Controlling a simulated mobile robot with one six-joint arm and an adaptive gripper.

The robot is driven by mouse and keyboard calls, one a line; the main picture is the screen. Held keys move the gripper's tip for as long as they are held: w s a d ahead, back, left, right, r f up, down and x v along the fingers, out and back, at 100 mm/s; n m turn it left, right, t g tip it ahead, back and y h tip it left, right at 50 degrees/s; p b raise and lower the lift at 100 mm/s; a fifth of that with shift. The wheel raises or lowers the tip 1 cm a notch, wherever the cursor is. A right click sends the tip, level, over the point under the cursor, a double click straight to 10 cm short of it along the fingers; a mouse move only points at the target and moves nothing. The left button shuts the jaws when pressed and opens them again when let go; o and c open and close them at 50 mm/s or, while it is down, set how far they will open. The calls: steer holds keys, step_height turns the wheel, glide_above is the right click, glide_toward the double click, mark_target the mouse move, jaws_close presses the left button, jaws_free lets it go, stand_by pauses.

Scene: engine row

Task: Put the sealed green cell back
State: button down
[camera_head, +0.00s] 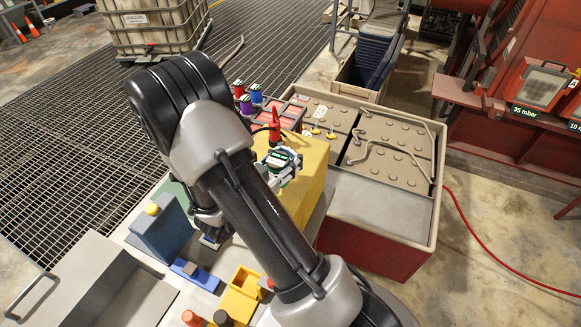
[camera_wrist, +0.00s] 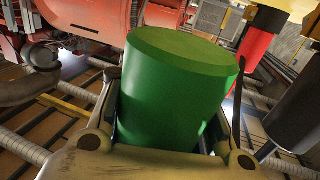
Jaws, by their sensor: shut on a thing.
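The green cell (camera_wrist: 172,95) is a plain green cylinder that fills the middle of the wrist view. It stands tilted slightly in that picture, its flat top visible. My gripper (camera_wrist: 180,112) is shut on it, with one dark finger on each side. In the head view my wrist is above the yellow block (camera_head: 312,180); the fingers and the green cell are not clear there. Small red (camera_head: 239,88), blue (camera_head: 256,93) and purple (camera_head: 246,105) cells with dark, pale-marked tops stand just beyond. The spot beneath the green cell is hidden.
A red bottle-like object (camera_head: 274,127) stands close to my wrist. A tray with red squares (camera_head: 292,112) lies behind it. A battery crate (camera_head: 436,190) is to the right. A blue box (camera_head: 160,232), yellow holder (camera_head: 240,296) and grey bin (camera_head: 85,285) are at front left.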

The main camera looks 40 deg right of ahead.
steer(key=shift+f+b, duration=0.3)
steer(key=shift+f, duration=1.6)
steer(key=shift+f, duration=0.25)
steer(key=c, duration=1.1)
jaws_free()
steer(key=shift+o, duration=0.2)
steer(key=shift+r, duration=0.1)
